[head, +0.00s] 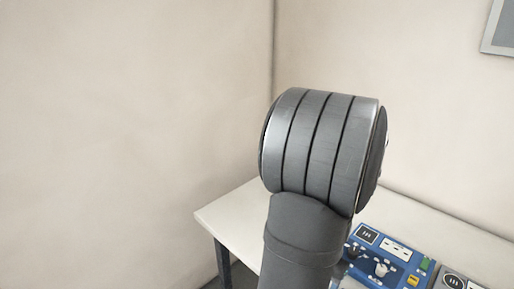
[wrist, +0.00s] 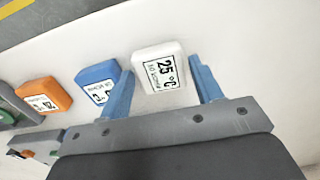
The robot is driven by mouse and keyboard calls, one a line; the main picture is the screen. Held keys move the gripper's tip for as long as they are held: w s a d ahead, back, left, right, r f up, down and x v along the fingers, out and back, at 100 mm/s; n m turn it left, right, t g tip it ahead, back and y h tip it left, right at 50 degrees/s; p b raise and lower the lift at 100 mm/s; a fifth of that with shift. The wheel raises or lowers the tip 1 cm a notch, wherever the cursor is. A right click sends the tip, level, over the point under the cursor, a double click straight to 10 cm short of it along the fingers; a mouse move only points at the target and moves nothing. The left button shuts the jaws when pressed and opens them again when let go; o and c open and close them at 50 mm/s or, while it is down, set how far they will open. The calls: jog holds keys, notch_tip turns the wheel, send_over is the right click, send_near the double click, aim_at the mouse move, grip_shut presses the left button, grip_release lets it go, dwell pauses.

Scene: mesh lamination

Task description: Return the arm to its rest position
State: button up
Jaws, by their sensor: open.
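My gripper (wrist: 162,66) shows in the wrist view with its two blue fingers spread wide apart. A white block marked "25 °C" (wrist: 158,68) appears in the gap between the fingertips. Neither finger visibly touches it, and I cannot tell how far beyond the tips it lies. In the head view my grey arm joint and link fill the centre, and my gripper is not seen there.
A blue block (wrist: 98,82) and an orange block (wrist: 43,95) lie in a row left of the white block. The head view shows a pale table (head: 228,218) with a blue control panel (head: 405,262) at the right. Walls stand behind.

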notch_tip(320, 180, up, 3)
jog(key=shift+r, duration=0.1)
jog(key=s+d+r, duration=0.7)
jog(key=s, duration=0.3)
jog(key=w+d+r+m, duration=0.2)
jog(key=w+d+m, duration=0.3)
jog(key=w+d, duration=1.2)
jog(key=w, duration=0.1)
jog(key=w+a+f, duration=0.1)
jog(key=w, duration=0.1)
jog(key=shift+a+f, duration=0.4)
